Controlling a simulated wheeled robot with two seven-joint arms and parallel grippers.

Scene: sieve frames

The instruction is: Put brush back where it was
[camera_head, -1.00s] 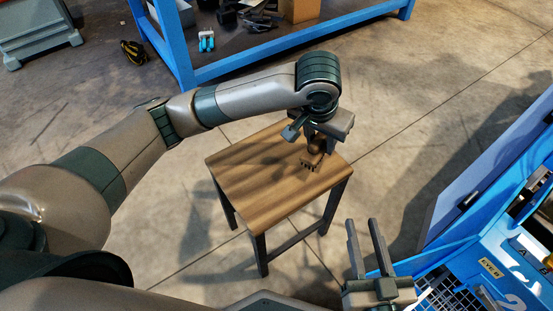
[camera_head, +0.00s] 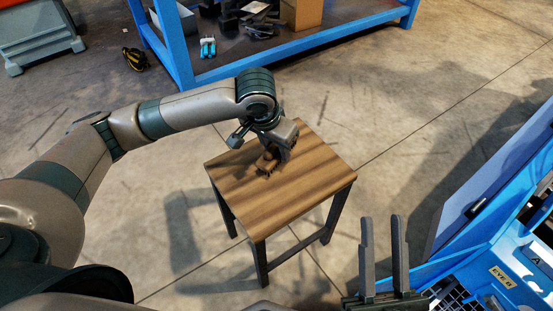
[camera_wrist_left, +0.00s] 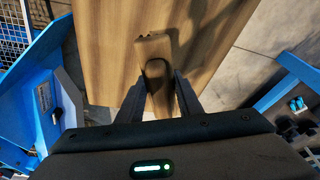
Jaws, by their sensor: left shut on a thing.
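My left gripper (camera_head: 280,150) is shut on the small brown brush (camera_head: 267,161), over the left back part of the wooden stool's top (camera_head: 305,185). In the left wrist view the brush (camera_wrist_left: 155,48) sits between the two fingers (camera_wrist_left: 160,95), its wider head beyond the tips and the wood-grain stool top behind it. I cannot tell whether the brush touches the stool. My right gripper (camera_head: 383,225) is open and empty, right of the stool near the bottom edge of the head view.
A blue crate-like structure (camera_head: 480,235) with mesh and labels stands at the right. A blue-framed shelf (camera_head: 330,40) holding a cardboard box (camera_head: 302,14) and small items is at the back. A yellow-black item (camera_head: 134,58) lies on the floor. The stool's front and right are clear.

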